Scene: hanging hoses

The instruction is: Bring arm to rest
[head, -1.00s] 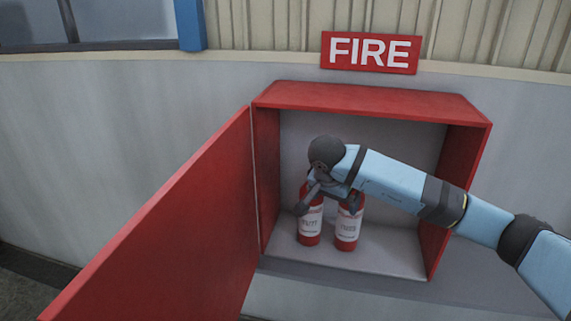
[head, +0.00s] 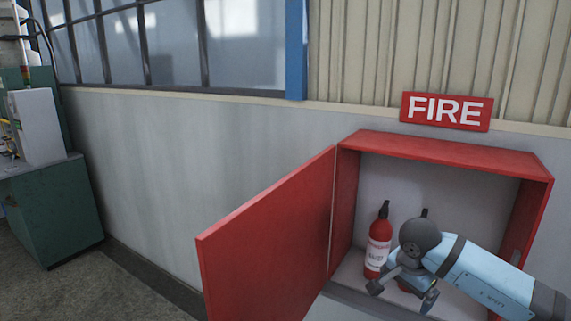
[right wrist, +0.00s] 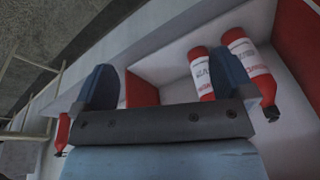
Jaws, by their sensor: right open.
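My right gripper (head: 403,291) is open and empty, in front of the lower part of the open red fire cabinet (head: 445,150). Its arm comes in from the right. Two red fire extinguishers stand upright side by side inside. The left extinguisher (head: 378,246) shows almost whole; the right extinguisher (head: 424,212) is mostly hidden behind my gripper. In the right wrist view the spread fingers (right wrist: 166,82) show with nothing between them, and both extinguishers, one (right wrist: 203,75) and the other (right wrist: 248,62), are beyond the right finger. My left gripper is not in view.
The cabinet's red door (head: 270,235) stands wide open to the left. A red FIRE sign (head: 446,110) hangs above. A green machine (head: 52,205) stands at far left. Floor (head: 110,290) between it and the door is clear. A red object (right wrist: 62,132) shows at the wrist view's left edge.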

